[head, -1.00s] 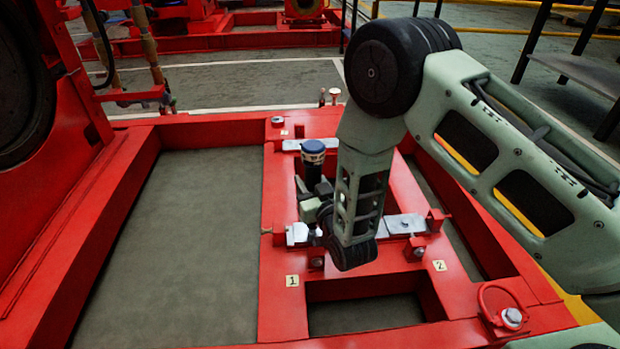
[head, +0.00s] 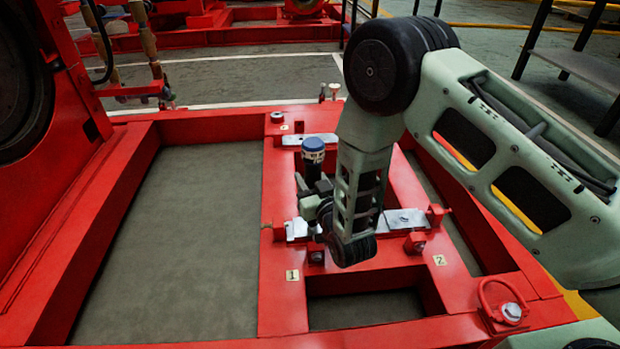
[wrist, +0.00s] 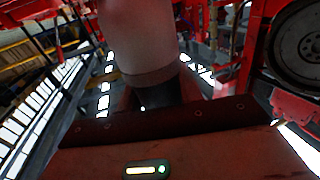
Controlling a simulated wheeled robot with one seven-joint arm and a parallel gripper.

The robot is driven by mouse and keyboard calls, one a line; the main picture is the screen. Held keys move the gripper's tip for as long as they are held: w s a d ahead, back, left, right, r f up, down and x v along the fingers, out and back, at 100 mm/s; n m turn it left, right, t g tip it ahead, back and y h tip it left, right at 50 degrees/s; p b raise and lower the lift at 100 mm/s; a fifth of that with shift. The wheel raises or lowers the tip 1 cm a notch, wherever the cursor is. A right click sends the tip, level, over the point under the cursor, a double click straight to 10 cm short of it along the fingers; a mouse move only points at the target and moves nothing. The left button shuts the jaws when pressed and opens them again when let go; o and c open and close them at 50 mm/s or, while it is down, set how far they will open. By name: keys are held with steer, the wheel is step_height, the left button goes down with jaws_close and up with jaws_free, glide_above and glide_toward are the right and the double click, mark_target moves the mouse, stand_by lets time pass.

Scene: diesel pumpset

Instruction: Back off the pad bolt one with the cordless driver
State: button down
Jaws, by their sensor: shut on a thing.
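My gripper (head: 320,190) is shut on the cordless driver (head: 314,150), a dark upright tool with a blue top. The driver stands above the near metal strip, on the side of the plate marked 1 (head: 292,275). The gripper and wrist cover its lower end, so I cannot tell whether its tip touches a bolt. Pad bolt one itself is not clearly visible there. In the wrist view a pale, blurred cylinder (wrist: 140,35) with a tan band fills the upper middle, probably part of the driver.
The red frame (head: 200,130) surrounds an open floor bay at left. A near metal strip (head: 403,222) runs toward the plate marked 2 (head: 440,260). A red lifting ring (head: 497,298) stands at front right. A red machine rises at left.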

steer(key=shift+f, duration=0.65)
stand_by(2.5)
steer(key=shift+s+r+p, duration=0.1)
steer(key=shift+r+p, duration=0.15)
steer(key=shift+p, duration=0.15)
stand_by(1.5)
steer(key=shift+r+p, duration=2.05)
steer(key=shift+r, duration=0.75)
